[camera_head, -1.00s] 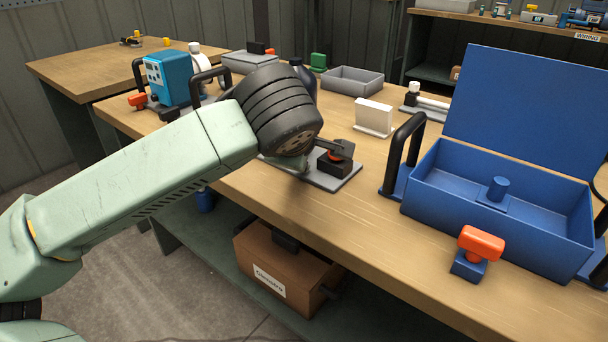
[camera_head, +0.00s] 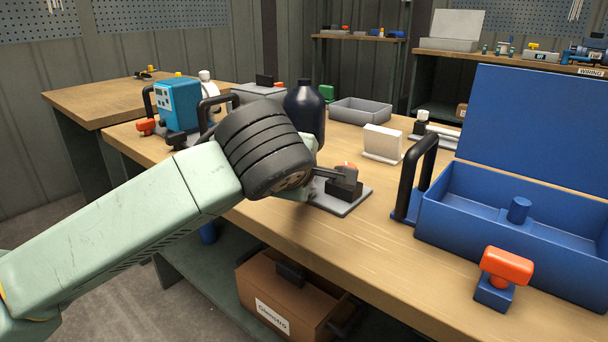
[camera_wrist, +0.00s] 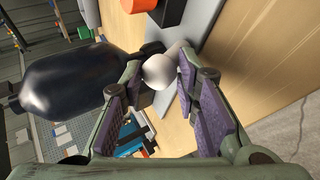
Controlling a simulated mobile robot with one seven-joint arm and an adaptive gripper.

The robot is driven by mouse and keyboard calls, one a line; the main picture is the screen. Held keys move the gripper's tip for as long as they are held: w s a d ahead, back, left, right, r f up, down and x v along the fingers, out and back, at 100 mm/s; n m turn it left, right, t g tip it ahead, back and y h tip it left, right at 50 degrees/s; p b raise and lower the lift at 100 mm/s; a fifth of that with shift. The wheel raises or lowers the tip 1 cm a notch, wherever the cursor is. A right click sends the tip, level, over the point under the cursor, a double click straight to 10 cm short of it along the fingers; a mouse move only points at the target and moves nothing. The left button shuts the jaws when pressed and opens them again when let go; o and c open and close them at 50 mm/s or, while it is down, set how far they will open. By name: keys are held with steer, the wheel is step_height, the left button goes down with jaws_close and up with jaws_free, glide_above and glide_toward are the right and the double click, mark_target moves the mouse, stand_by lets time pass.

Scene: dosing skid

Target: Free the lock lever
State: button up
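In the wrist view a pale round knob (camera_wrist: 158,72) sits between my gripper's (camera_wrist: 162,78) fingertips, close to the left one. A narrow gap seems to show on its right, so the fingers look open around it. The knob is on a short pale stem by a grey base plate (camera_wrist: 215,40), and looks like the lever's end. A black block (camera_wrist: 178,14) and an orange part (camera_wrist: 137,4) are at the top. In the head view the same grey plate (camera_head: 345,206) carries a black block (camera_head: 345,188); my wrist hides the knob and most of my gripper.
A dark bottle (camera_head: 305,112) stands close behind my wrist and fills the left of the wrist view (camera_wrist: 65,82). A white block (camera_head: 382,142) and a black handle (camera_head: 418,175) with an open blue box (camera_head: 470,212) stand to the right.

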steer(key=o, duration=0.3)
steer(key=shift+o, duration=0.2)
steer(key=v, duration=1.2)
